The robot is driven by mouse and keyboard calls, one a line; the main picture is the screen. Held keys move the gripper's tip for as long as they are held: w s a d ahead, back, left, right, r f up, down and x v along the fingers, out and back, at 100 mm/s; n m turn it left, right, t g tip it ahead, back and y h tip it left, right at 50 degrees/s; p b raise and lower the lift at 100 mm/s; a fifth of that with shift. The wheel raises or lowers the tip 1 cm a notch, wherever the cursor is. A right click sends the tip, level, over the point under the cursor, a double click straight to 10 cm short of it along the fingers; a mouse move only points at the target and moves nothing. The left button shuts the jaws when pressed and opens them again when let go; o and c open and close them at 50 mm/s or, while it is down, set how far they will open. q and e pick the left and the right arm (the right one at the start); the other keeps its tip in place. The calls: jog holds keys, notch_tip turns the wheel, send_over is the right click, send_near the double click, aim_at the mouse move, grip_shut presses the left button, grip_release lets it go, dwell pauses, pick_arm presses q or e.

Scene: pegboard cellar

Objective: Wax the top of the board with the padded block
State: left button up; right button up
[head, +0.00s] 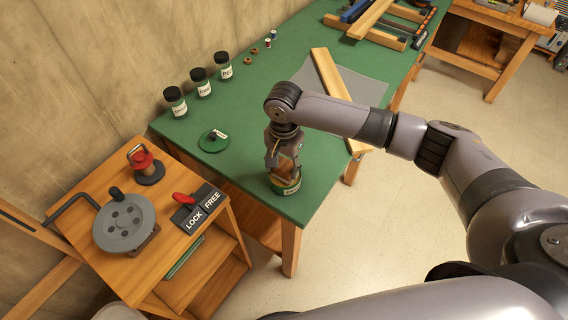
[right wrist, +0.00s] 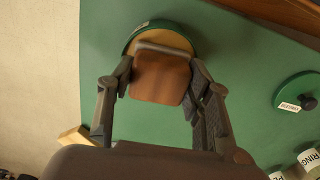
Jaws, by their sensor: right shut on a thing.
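My right gripper (head: 283,160) is shut on the padded block (right wrist: 160,80), a brown wooden block with a pale pad along its far edge. The block is over the open round tin (head: 287,188) at the near corner of the green table. In the right wrist view yellowish wax (right wrist: 176,37) shows inside the tin's green rim (right wrist: 137,33). The pad is at the wax; I cannot tell whether it touches. The board (head: 327,76), a long pale plank, lies on a grey mat (head: 368,88), partly hidden behind my right arm. My left gripper is not in view.
A green lid (head: 212,141) lies flat on the table, left of the tin. Several dark-capped jars (head: 203,88) and small spools (head: 255,50) line the wall side. A wooden stand with a grey disc (head: 124,222) and a LOCK/FREE lever (head: 184,198) adjoins at left.

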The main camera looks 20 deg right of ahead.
aim_at(284, 165)
jog(key=shift+s+f+p, duration=0.1)
jog(key=shift+f+p, duration=0.05)
jog(key=shift+p, duration=0.35)
dwell(1.8)
notch_tip(284, 165, up, 7)
jog(key=p, duration=0.9)
dwell(0.8)
